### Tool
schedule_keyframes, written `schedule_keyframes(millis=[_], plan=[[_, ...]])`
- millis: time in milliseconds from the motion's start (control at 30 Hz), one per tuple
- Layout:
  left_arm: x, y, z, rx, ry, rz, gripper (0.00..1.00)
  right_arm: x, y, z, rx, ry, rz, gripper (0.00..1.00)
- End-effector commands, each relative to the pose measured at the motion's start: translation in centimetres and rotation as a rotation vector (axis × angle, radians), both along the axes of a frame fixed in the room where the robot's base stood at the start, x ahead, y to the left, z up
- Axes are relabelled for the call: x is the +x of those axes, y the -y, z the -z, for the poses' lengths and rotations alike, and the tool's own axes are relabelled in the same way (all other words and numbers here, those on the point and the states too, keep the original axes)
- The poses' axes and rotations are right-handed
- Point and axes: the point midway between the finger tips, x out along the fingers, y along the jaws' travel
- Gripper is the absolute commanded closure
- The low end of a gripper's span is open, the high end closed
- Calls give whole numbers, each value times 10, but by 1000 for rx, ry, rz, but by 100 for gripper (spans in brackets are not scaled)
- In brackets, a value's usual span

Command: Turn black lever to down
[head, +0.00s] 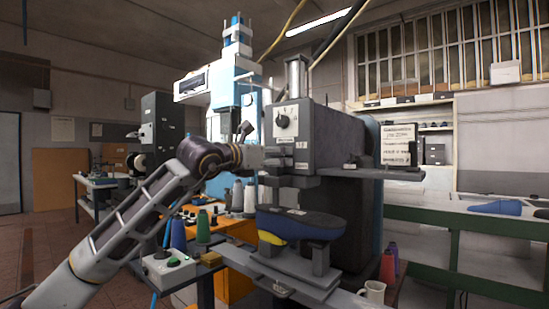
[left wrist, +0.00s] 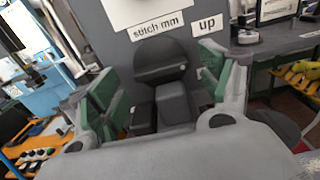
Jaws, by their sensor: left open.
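The black lever (left wrist: 174,103) shows in the left wrist view as a dark block sticking out from a rounded dark mount (left wrist: 160,60) on the grey machine face. A label reading "up" (left wrist: 207,24) is above and to its right. My left gripper (left wrist: 158,82) is open, its green-padded fingers on either side of the lever. I cannot tell whether either pad touches it. In the head view my left gripper (head: 272,156) is at the front of the grey machine (head: 342,135), below its dial (head: 282,121), and hides the lever. My right gripper is not in view.
A blue-black shoe form (head: 300,222) sits on a support below the machine head. Thread spools (head: 203,226), a control box (head: 168,268) and a white mug (head: 371,292) stand around it. A green-edged bench (head: 470,226) is at the right.

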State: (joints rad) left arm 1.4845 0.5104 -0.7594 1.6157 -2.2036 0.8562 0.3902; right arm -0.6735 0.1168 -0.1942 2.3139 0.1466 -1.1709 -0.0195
Motion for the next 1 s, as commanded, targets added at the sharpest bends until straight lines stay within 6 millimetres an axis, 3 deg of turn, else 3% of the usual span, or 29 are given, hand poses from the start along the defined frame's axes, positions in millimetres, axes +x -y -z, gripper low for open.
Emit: schedule_keyframes(millis=[1000], plan=[[-85, -61, 1, 1, -1, 1, 21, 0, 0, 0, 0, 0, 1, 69]])
